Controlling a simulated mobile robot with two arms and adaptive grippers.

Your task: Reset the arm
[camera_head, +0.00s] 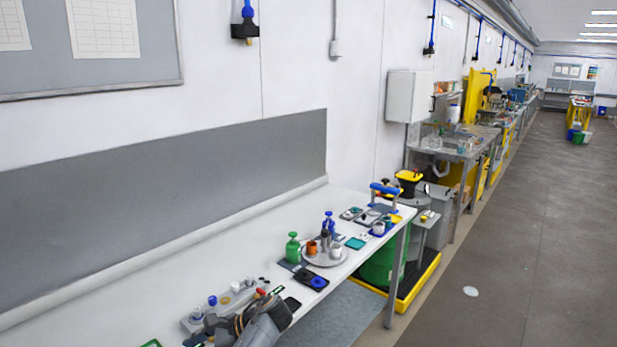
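One of my arms shows at the bottom edge, left of the middle, over the near part of the white bench (105,302).
A grey rack with small bottles (228,302) stands close by the gripper. Further along are a green bottle (293,249), a round metal tray (340,259) and a blue bottle (329,226). A green drum (378,266) stands beyond the bench.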

